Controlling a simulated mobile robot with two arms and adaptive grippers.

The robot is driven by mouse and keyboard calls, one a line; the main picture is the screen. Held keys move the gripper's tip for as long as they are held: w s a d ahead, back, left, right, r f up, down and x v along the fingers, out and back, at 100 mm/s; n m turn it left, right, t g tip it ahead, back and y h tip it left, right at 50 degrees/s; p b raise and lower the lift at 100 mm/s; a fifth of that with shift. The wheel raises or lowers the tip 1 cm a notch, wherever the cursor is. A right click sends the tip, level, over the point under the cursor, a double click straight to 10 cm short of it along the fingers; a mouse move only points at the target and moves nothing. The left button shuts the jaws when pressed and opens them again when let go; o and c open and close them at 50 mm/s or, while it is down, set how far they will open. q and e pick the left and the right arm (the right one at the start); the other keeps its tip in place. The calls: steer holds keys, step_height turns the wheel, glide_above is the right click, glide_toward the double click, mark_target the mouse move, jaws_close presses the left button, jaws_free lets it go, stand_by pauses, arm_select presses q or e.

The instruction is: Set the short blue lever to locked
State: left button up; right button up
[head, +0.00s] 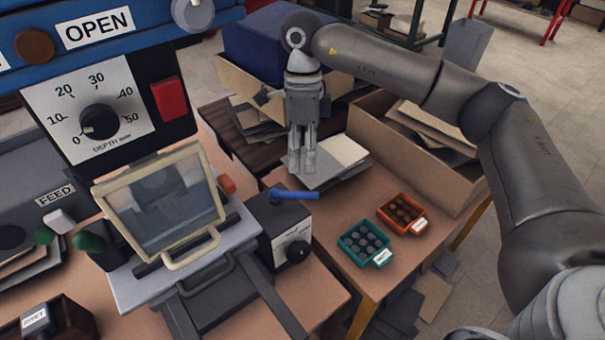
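The short blue lever (296,195) sits on top of a dark box (272,222) at the right side of the machine. It lies nearly level and points right. The box has a white label, too small to read, and a black knob (298,252) on its front. My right gripper (302,170) points down, above and behind the lever in the head view, apart from it. Its two fingers are close together with nothing seen between them. My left gripper is not in view.
A tilted clear guard (166,205) in a cream frame stands left of the lever. A green tray (364,244) and an orange tray (402,213) with small round parts lie to the right. Cardboard boxes (410,150) stand behind. A depth dial (99,122) is at upper left.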

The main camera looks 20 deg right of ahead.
steer(key=r, duration=0.4)
steer(key=shift+w+d, duration=0.15)
steer(key=shift+w, duration=0.25)
steer(key=shift+f, duration=0.15)
